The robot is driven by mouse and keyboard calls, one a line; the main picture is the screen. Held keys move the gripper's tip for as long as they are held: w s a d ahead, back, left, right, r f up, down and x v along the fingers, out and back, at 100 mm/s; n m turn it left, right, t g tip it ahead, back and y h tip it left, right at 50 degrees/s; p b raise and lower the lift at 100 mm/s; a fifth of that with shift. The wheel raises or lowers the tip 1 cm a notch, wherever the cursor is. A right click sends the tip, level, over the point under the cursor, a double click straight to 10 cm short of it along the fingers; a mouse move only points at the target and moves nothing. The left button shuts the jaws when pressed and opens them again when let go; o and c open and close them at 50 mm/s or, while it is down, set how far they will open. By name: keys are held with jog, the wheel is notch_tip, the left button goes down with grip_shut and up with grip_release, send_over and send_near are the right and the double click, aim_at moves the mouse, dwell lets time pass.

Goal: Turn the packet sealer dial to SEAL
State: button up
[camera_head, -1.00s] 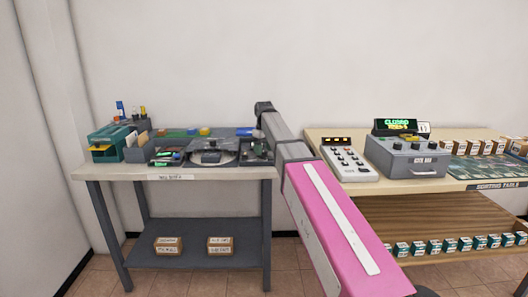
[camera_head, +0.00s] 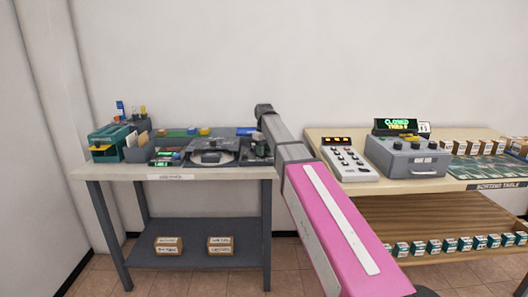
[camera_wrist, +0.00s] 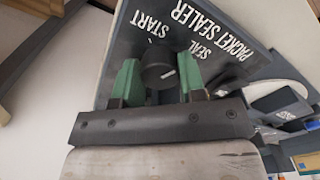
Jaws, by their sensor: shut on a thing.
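The packet sealer (camera_wrist: 233,38) shows in the wrist view as a dark panel with white lettering, "PACKET SEALER", "START" and "SEAL". Its round black dial (camera_wrist: 156,72) is between the two green fingers of my gripper (camera_wrist: 158,66), which is shut on it. A short pale mark shows on the dial's lower right face; I cannot tell surely which label the dial points to. In the head view, my arm reaches the right end of the grey table, and the gripper and dial are hidden or too small to make out.
The grey table (camera_head: 105,173) carries a teal box (camera_head: 104,143), a round dark device (camera_head: 212,157) and small coloured items close to my arm. The sorting table (camera_head: 460,184) on the right holds a keypad machine (camera_head: 349,164) and a grey dial box (camera_head: 405,158).

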jog(key=shift+m, duration=2.7)
jog(key=o, duration=0.9)
jog(key=shift+r, duration=0.1)
notch_tip(320, 180, up, 11)
jog(key=shift+f, duration=0.2)
jog(key=shift+s, duration=0.1)
